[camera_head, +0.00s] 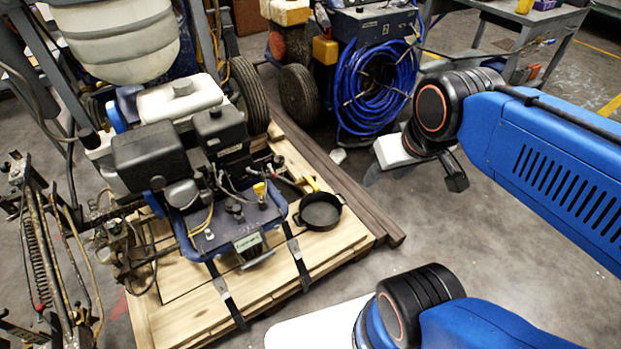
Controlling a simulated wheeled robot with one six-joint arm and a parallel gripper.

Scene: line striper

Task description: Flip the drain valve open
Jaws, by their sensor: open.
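The line striper (185,150) is an engine-driven machine on a wooden pallet, left of centre. A short dark pipe sticks out of its right side, with a small yellow lever (312,184) at its end that looks like the drain valve. The lever is small, and I cannot tell its exact setting. A round black pan (320,211) sits on the pallet just below it. My gripper (414,180) is at the upper right, open and empty, over the floor. It is to the right of the lever and apart from it.
The wooden pallet (190,318) has straps across it, and dark beams (345,185) lie along its right side. A coiled blue hose (372,88) on a machine stands behind. A grey workbench (525,22) is at the back right. Floor between pallet and my arm is clear.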

